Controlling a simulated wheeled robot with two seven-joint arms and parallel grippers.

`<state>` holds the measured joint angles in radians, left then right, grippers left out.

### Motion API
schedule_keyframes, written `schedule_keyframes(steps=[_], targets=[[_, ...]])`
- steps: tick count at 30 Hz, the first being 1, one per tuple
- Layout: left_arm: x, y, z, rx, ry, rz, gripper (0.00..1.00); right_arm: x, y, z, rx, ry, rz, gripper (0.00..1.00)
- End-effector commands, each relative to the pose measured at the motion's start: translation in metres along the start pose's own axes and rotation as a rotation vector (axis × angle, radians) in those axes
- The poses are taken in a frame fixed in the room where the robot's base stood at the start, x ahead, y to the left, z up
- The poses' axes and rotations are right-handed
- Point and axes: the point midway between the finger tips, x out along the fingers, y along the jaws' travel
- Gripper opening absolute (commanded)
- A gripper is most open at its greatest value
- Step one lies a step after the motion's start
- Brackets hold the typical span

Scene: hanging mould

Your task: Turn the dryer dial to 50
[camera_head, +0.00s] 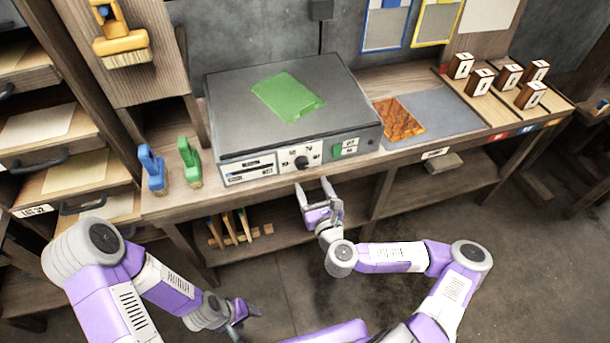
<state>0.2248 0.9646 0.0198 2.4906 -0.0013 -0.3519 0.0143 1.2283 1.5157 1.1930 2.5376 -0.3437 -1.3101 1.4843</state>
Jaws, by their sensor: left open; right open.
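The dryer (225,103) is a dark grey box with a pale front panel, standing on the wooden bench. Its dial (301,162) is a small black knob in the middle of the front panel, with small marks around it that are too small to read. My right gripper (315,186) is open and empty, just below and in front of the dial, apart from it. My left gripper (247,309) is open and empty, low in front of the bench and well away from the dryer.
A green sheet (288,97) lies on the dryer top. A green switch (337,150) sits right of the dial. Blue (152,167) and green (189,161) brushes stand left of the dryer. Several marked wooden blocks (480,82) stand at the right. Tools (240,227) are on the lower shelf.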

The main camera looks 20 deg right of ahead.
Motion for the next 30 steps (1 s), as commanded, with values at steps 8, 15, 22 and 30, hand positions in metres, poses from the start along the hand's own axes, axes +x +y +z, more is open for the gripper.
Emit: schedule_keyframes(steps=[8, 15, 22, 30], targets=[[0.008, -0.003, -0.001, 0.0, 0.0, 0.0, 0.58, 0.041, -0.001, 0.0, 0.001, -0.002, -0.003, 0.67], [0.013, -0.005, -0.001, 0.0, 0.0, 0.0, 0.58, 0.068, 0.0, 0.0, 0.001, 0.0, -0.001, 0.67], [0.013, -0.005, -0.001, 0.0, 0.0, 0.0, 0.58, 0.072, 0.0, 0.001, 0.001, 0.001, 0.0, 0.67], [0.013, -0.005, -0.001, 0.0, 0.0, 0.0, 0.58, 0.072, 0.0, 0.0, 0.0, 0.001, 0.001, 0.41]])
